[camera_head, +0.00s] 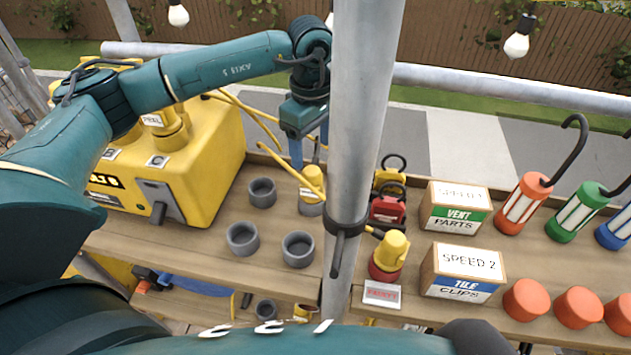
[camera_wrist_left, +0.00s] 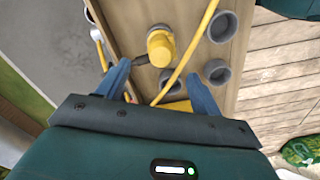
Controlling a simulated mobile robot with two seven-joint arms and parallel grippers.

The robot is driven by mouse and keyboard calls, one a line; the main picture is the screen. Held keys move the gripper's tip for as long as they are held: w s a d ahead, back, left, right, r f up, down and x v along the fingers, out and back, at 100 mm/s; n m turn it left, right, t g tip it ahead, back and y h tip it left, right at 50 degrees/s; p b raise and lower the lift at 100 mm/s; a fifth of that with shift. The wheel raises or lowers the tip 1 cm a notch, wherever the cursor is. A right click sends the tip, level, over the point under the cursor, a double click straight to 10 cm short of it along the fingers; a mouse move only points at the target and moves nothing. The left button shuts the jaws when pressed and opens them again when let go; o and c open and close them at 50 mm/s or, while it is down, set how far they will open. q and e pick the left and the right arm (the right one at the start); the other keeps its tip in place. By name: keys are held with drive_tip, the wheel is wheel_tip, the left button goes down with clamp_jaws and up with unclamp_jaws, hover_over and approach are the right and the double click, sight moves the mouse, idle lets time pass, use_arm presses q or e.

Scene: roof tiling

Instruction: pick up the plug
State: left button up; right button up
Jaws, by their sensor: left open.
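A yellow plug (camera_head: 312,178) with a grey lower part stands on the wooden shelf, left of the scaffold pole. In the left wrist view the yellow plug (camera_wrist_left: 160,47) lies just beyond the fingertips, roughly centred between them. My left gripper (camera_head: 308,150) is open and empty, with blue fingers pointing down above and beside this plug. It also shows in the left wrist view (camera_wrist_left: 158,72). A second yellow plug (camera_head: 391,250) sits in a red base right of the pole. My right gripper is out of view.
The scaffold pole (camera_head: 358,120) stands close to my left gripper. Yellow cables (camera_head: 262,125) run from the yellow box (camera_head: 205,165). Grey cups (camera_head: 298,249) are on the shelf. Boxes (camera_head: 463,272), lamps (camera_head: 523,203) and orange caps (camera_head: 578,306) are at right.

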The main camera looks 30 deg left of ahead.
sight(311, 169)
use_arm(q)
wheel_tip(311, 169, down, 4)
wheel_tip(311, 169, down, 5)
drive_tip(key=shift+s+a+r+p, duration=0.1)
drive_tip(key=shift+r+p, duration=0.1)
drive_tip(key=shift+p, duration=0.65)
drive_tip(key=shift+f, duration=0.5)
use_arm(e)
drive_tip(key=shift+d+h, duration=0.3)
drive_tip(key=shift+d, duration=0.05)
